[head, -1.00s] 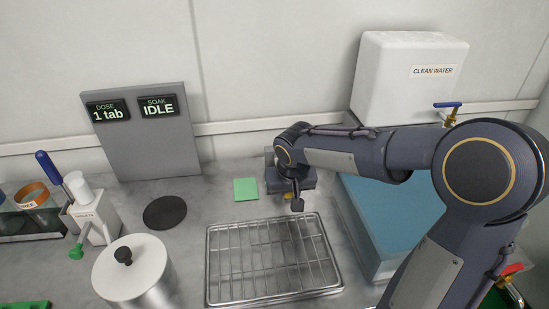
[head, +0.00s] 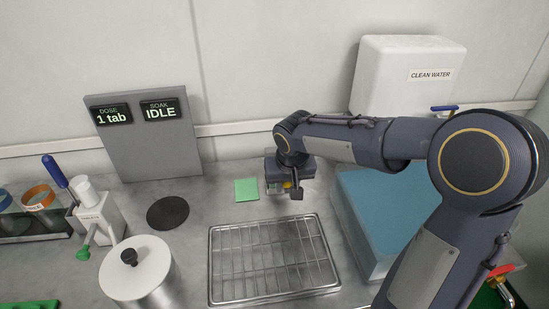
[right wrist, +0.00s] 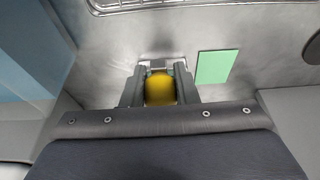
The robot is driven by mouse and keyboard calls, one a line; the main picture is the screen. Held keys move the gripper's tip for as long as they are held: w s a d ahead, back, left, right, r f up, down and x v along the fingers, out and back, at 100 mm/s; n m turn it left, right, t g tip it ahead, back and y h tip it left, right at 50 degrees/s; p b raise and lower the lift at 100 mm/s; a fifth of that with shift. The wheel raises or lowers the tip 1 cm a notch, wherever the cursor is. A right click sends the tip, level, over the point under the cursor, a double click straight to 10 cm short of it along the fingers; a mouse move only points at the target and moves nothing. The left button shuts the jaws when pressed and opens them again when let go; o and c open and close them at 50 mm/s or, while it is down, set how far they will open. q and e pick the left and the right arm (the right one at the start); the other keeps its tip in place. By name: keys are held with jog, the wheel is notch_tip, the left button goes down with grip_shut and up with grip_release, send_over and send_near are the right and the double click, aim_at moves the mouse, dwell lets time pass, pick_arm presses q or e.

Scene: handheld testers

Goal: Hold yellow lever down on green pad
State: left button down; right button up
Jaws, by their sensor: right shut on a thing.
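A yellow part (right wrist: 159,88), likely the lever of a handheld tester, sits between the fingers of my right gripper (right wrist: 158,78) in the right wrist view. The gripper is shut on it. In the head view only a small bit of yellow (head: 287,185) shows beneath my right wrist, the rest hidden by the hand. The flat green pad (head: 247,189) lies on the counter just left of the hand, apart from it and uncovered. It also shows right of the fingers in the right wrist view (right wrist: 217,66). My left gripper is not in view.
A wire rack tray (head: 272,262) lies in front of the hand. A blue-topped basin (head: 385,210) stands to the right. A black disc (head: 168,213), a lidded steel pot (head: 137,270) and a white dispenser (head: 95,215) stand left. Counter around the pad is clear.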

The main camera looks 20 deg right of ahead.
jog(key=shift+w+d+r+p, duration=0.1)
jog(key=shift+w+r+p, duration=0.2)
jog(key=shift+r+p, duration=0.4)
jog(key=shift+w+d+r+p, duration=0.1)
jog(key=shift+w+r+p, duration=0.2)
jog(key=shift+r+p, duration=0.35)
jog(key=shift+w+d+r+p, duration=0.1)
jog(key=shift+w+r+p, duration=0.2)
jog(key=shift+r+p, duration=0.35)
jog(key=shift+w+r, duration=0.25)
jog(key=shift+r, duration=0.15)
jog(key=r+p, duration=0.1)
jog(key=w+p, duration=0.1)
jog(key=w+r+p, duration=0.1)
jog(key=shift+d+r, duration=0.25)
jog(key=shift+r, duration=0.05)
jog(key=shift+w+d+r+p, duration=0.25)
jog(key=shift+w+r+p, duration=0.45)
jog(key=shift+w+p, duration=0.25)
